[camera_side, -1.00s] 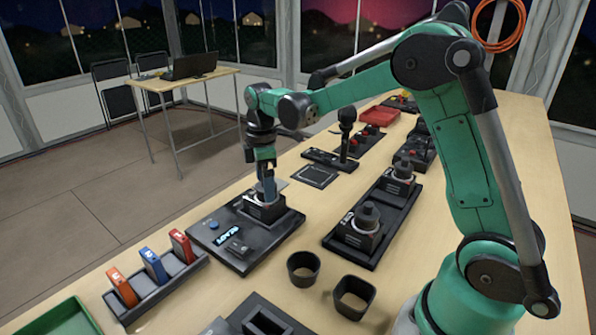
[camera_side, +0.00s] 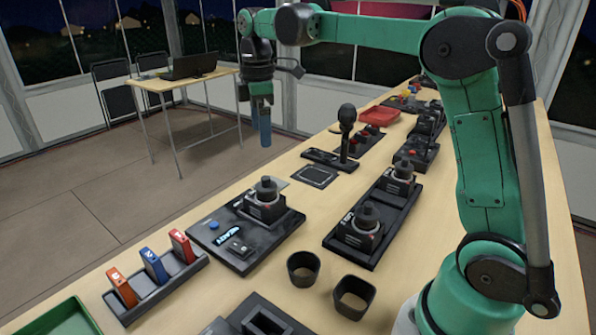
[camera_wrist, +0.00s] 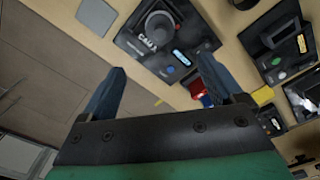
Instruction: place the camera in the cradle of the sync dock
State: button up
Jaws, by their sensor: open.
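A dark camera (camera_side: 266,203) sits upright on the sync dock (camera_side: 222,240), in the raised cradle at the dock's far right part. The dock is a flat black plate with a blue button and a lit display that seems to read READY. In the wrist view the camera (camera_wrist: 160,27) also shows on the dock (camera_wrist: 185,65). My gripper (camera_side: 262,125) hangs in the air above and behind the dock, clear of the camera. In the wrist view my gripper (camera_wrist: 155,80) has its two blue fingers wide apart with nothing between them.
A black tray (camera_side: 345,258) right of the dock holds two more cameras (camera_side: 398,178). A rack (camera_side: 150,300) with orange, blue and red cards stands front left. Two dark cups (camera_side: 303,268) stand in front. A microphone (camera_side: 346,125) stands behind on the table.

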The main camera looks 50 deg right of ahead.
jog(key=s+a+f+m+t, duration=0.3)
jog(key=s+m, duration=0.2)
jog(key=s, duration=0.1)
jog(key=s+a+f+m+t, duration=0.2)
jog(key=s+a+m+t, duration=0.1)
jog(key=s+m+t, duration=0.1)
jog(key=shift+s+a+f+m, duration=0.4)
jog(key=shift+s+m, duration=0.5)
jog(key=shift+s, duration=0.3)
